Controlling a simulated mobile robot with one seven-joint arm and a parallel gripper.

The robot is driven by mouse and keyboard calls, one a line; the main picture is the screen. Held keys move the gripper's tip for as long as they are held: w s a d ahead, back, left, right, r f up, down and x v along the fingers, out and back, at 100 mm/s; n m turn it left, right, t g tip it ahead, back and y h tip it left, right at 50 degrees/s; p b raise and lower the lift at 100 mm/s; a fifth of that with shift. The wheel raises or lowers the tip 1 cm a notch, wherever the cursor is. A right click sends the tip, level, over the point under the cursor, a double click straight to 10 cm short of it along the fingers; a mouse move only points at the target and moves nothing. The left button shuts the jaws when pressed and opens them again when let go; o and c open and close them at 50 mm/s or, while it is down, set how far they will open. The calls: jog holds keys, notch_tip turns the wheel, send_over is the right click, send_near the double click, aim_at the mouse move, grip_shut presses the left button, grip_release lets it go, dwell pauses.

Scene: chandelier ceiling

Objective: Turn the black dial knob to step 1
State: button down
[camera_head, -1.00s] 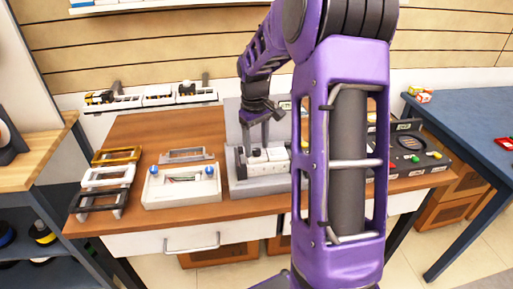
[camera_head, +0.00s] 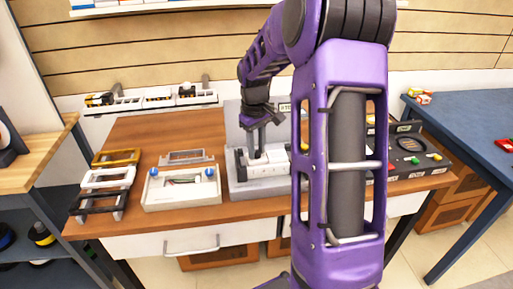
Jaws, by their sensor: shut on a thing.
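My gripper (camera_head: 257,153) points down over a grey unit (camera_head: 260,188) with a white block (camera_head: 275,154), in the middle of the workbench. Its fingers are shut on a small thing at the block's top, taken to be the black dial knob. The knob is too small and too covered by the fingers to make out, so its step marking cannot be read. My purple arm hides the right part of the unit.
A white case with blue knobs (camera_head: 181,188) and a rack of frames (camera_head: 101,183) stand to the left. A black panel with coloured buttons (camera_head: 412,151) stands to the right. A blue table (camera_head: 476,140) is further right. The bench's back left (camera_head: 150,128) is clear.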

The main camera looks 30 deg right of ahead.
jog(key=m+p, duration=0.1)
jog(key=m, duration=0.2)
jog(key=shift+m, duration=0.4)
jog(key=shift+m+p, duration=0.35)
jog(key=shift+m, duration=1.55)
jog(key=c, duration=0.6)
grip_release()
